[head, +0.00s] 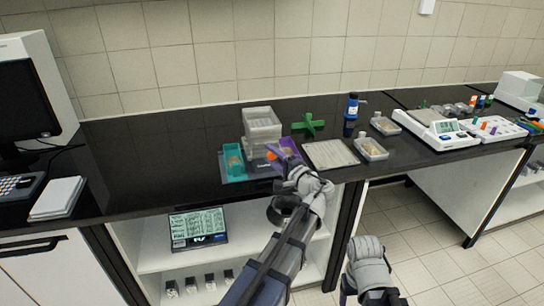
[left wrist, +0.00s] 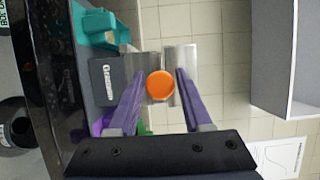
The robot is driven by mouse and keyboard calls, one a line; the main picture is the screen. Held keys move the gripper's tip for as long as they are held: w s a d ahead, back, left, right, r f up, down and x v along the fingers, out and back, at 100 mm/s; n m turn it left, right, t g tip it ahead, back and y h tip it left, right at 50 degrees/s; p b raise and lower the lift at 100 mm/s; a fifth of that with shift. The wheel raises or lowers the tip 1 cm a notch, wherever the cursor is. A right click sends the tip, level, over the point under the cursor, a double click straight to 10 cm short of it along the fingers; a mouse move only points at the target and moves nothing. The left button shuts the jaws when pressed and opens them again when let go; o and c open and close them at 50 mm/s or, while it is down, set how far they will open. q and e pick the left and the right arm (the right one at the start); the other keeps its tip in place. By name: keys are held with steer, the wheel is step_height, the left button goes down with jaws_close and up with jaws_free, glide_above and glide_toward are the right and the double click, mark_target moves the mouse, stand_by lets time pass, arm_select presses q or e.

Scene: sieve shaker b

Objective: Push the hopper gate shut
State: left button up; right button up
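The hopper unit (head: 262,124) is a pale stacked box on a grey base, standing on the black bench. An orange round knob (left wrist: 160,85), which looks like the gate's handle, sits in front of a grey metal plate (left wrist: 181,60); it also shows in the head view (head: 271,156). My left gripper (head: 280,153) is at the unit's front right. In the left wrist view its purple fingers (left wrist: 156,88) are apart, one on each side of the knob, with gaps. I cannot tell how far the gate stands open.
A teal bin (head: 233,158) stands left of the hopper base, and a purple bin lies partly hidden at its right.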

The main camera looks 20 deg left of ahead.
arm_select(q)
jaws_close()
stand_by(1.0)
